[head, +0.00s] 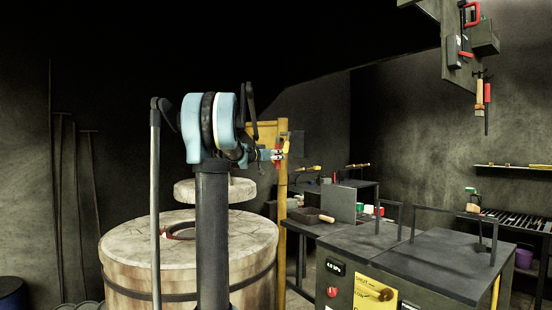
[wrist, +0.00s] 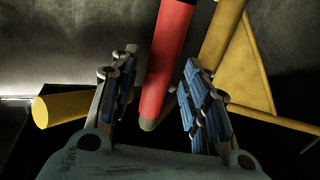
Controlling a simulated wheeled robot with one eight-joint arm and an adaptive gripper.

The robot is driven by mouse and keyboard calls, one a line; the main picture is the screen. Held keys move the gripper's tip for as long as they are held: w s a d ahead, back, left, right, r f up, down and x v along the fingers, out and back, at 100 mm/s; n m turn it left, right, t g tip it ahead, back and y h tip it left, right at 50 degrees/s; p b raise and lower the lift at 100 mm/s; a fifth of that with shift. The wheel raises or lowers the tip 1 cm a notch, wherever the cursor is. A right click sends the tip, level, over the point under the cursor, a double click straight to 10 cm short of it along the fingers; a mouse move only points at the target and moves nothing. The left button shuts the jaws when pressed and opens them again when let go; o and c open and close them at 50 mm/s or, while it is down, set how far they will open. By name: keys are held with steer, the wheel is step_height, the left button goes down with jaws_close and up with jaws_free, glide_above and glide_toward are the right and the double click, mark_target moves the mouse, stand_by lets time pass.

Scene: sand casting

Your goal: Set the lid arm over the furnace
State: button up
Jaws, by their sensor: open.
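The furnace (head: 128,265) is a wide round drum at lower left in the head view, with a dark, reddish-rimmed opening in its top. The lid (head: 215,192) is a thick pale disc above the drum's rear right, and the opening shows to its left. The yellow lid arm (head: 265,130) stands on a yellow post (head: 282,220) right of the furnace; it also shows in the wrist view (wrist: 225,35). My gripper (head: 272,155) is beside the post. In the wrist view my gripper (wrist: 160,60) is open, with a red handle (wrist: 172,45) between its fingers. Contact is unclear.
A dark cabinet (head: 440,262) with a gauge and upright bar handles fills the lower right. A workbench (head: 345,185) with tools stands behind the post. Tools hang on a panel (head: 455,40) at upper right. Long rods (head: 75,200) lean on the left wall.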

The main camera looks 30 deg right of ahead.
steer(key=shift+w+d, duration=0.25)
steer(key=shift+d, duration=0.45)
steer(key=shift+c, duration=0.3)
jaws_close()
